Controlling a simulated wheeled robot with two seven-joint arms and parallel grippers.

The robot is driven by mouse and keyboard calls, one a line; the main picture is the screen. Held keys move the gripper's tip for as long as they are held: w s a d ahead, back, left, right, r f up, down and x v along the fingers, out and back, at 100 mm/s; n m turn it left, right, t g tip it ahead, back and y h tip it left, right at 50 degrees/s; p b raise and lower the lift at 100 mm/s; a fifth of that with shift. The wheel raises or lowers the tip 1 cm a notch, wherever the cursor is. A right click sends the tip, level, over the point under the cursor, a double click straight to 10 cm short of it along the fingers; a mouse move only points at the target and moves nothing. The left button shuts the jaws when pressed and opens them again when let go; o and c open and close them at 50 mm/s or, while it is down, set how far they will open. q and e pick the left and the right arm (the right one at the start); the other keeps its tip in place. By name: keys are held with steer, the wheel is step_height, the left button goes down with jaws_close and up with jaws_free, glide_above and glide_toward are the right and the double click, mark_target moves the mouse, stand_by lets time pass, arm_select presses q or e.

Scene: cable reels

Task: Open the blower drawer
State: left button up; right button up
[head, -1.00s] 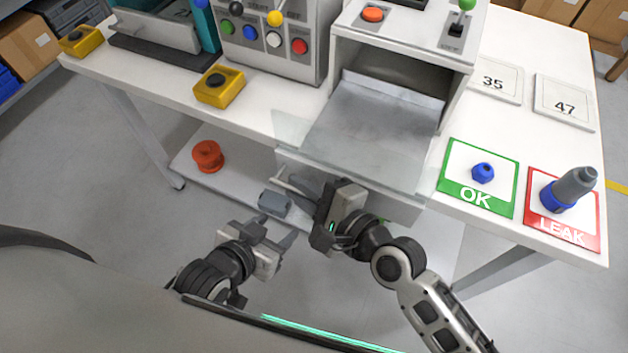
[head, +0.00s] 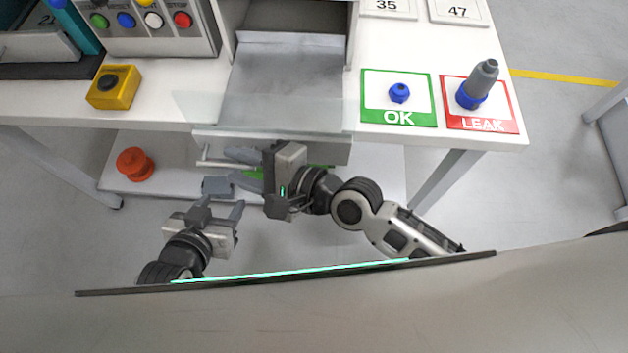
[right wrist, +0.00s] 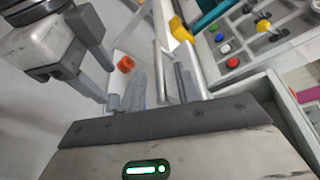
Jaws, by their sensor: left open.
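The drawer (head: 300,148) is a grey front under the table edge, below the machine's chute, and looks shut. Its pale bar handle (head: 215,163) shows at the left of the front. My right gripper (head: 238,168) is at the handle, fingers apart and pointing left. In the right wrist view, the handle (right wrist: 162,70) appears between the fingertips, with no clear grip. My left gripper (head: 222,208) is open and empty, lower left of the right one; it also shows in the right wrist view (right wrist: 92,75). A green item (head: 254,173) is mostly hidden behind my right gripper.
Above, the table holds a yellow button box (head: 114,87), a green OK card (head: 398,117) and a red LEAK card (head: 483,124) with a blue-grey fitting (head: 478,84).

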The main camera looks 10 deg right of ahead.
steer(key=b+v, duration=0.1)
steer(key=v, duration=1.3)
steer(key=shift+b, duration=0.4)
steer(key=shift+r, duration=0.1)
steer(key=s+d+f+n+g+h, duration=0.1)
steer(key=d+f+n+g+h, duration=0.1)
steer(key=d+f+n+h, duration=0.4)
steer(key=s+d+f+n+g+h, duration=0.1)
steer(key=d+f+n+g+h, duration=0.1)
steer(key=d+n+h, duration=0.75)
steer(key=w+a+f+t+y, duration=0.4)
steer(key=w+f+t+y, duration=0.1)
steer(key=w+f+t, duration=0.1)
steer(key=shift+a+f+m+t, duration=0.15)
steer(key=shift+a+m+t, duration=0.1)
steer(key=shift+m+t, duration=0.15)
